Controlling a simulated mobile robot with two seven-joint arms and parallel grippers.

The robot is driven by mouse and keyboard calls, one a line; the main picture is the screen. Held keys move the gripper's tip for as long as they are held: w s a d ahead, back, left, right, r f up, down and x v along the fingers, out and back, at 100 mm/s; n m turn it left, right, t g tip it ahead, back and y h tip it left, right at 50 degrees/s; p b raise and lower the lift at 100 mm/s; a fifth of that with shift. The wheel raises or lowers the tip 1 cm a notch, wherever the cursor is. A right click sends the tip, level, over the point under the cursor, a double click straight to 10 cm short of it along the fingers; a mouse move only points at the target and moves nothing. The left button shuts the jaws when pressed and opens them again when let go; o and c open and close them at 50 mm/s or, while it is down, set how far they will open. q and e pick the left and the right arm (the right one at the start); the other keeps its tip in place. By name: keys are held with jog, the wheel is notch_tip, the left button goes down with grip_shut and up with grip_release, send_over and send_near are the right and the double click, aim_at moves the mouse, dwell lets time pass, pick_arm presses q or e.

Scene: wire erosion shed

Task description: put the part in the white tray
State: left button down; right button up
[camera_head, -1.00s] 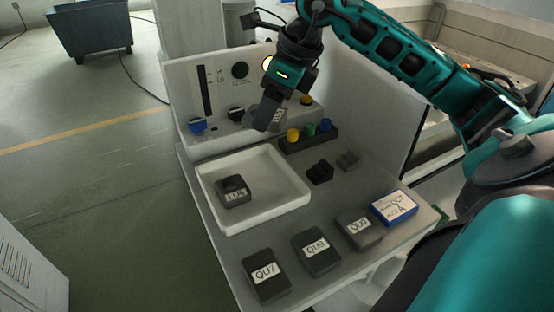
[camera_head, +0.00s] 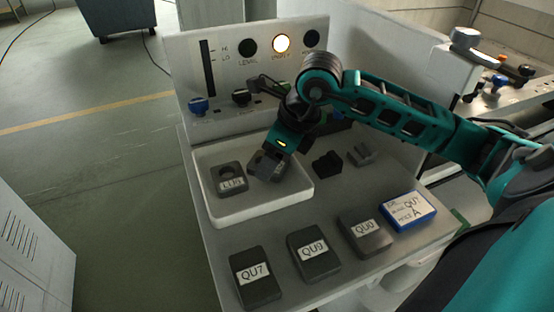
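The white tray (camera_head: 208,203) sits on the bench, and a dark grey block (camera_head: 231,188) with a white label and a round recess lies in its left part. My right gripper (camera_head: 272,162) points down over the tray's right part, just right of that block. It appears shut on a dark grey part (camera_head: 262,166), which is partly hidden by the gripper. I cannot tell whether this part touches the tray floor. My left gripper is not in view.
Labelled grey blocks, QU7 (camera_head: 254,284), QU9 (camera_head: 314,258) and one more (camera_head: 366,240), line the front edge beside a blue-and-white box (camera_head: 408,211). Small black (camera_head: 327,164) and grey (camera_head: 361,156) holders stand right of the tray. A control panel (camera_head: 225,75) rises behind.

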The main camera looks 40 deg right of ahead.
jog(key=shift+f, duration=0.2)
jog(key=shift+r, duration=0.15)
jog(key=shift+f, duration=0.25)
jog(key=o, duration=1.2)
jog(key=shift+c, duration=0.2)
jog(key=shift+o, duration=0.2)
jog(key=shift+r, duration=0.1)
